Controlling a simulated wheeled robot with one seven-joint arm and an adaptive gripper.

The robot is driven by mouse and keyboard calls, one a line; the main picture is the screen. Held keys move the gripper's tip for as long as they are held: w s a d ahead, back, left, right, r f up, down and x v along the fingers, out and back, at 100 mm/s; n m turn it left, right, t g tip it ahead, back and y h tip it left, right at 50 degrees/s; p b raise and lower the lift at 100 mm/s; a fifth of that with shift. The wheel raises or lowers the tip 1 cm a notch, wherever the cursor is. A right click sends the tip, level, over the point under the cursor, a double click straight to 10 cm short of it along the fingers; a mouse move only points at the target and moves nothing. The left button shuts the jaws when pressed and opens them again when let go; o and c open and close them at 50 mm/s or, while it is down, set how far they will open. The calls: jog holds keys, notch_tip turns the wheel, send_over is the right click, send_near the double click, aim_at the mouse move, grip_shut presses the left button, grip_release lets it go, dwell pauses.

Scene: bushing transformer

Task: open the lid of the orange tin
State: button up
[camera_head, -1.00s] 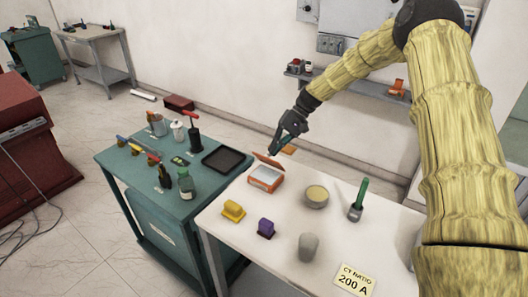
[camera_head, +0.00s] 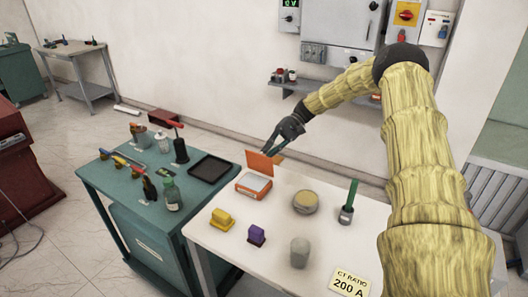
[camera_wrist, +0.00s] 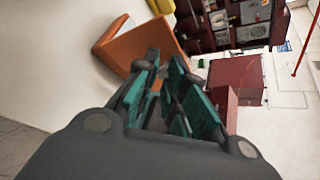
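The orange tin (camera_head: 253,186) stands at the back left of the white table. Its orange lid (camera_head: 264,163) stands up, roughly upright, at the tin's back edge, and the pale inside of the tin shows. My gripper (camera_head: 273,144) is behind and above the lid, with its fingers pointing down and left. In the wrist view the gripper's teal fingers (camera_wrist: 168,95) are in front of the orange lid (camera_wrist: 140,47). The fingers look apart with nothing between them. I cannot tell whether one touches the lid.
The white table (camera_head: 270,215) also holds a round tin (camera_head: 306,201), a green-handled tool in a cup (camera_head: 348,205), a grey cup (camera_head: 300,252), a yellow block (camera_head: 222,219) and a purple block (camera_head: 256,235). A green cabinet (camera_head: 145,222) with bottles and a black tray (camera_head: 214,168) stands left.

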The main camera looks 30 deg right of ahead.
jog(key=o, duration=0.3)
jog(key=shift+w+f, duration=0.1)
jog(key=shift+f, duration=0.15)
jog(key=shift+o, duration=0.2)
jog(key=shift+w+a+f, duration=0.15)
jog(key=shift+w+f, duration=0.2)
jog(key=shift+w, duration=0.4)
jog(key=s+v, duration=0.1)
jog(key=v, duration=1.1)
jog(key=shift+w+r, duration=0.15)
jog(key=shift+r, duration=0.25)
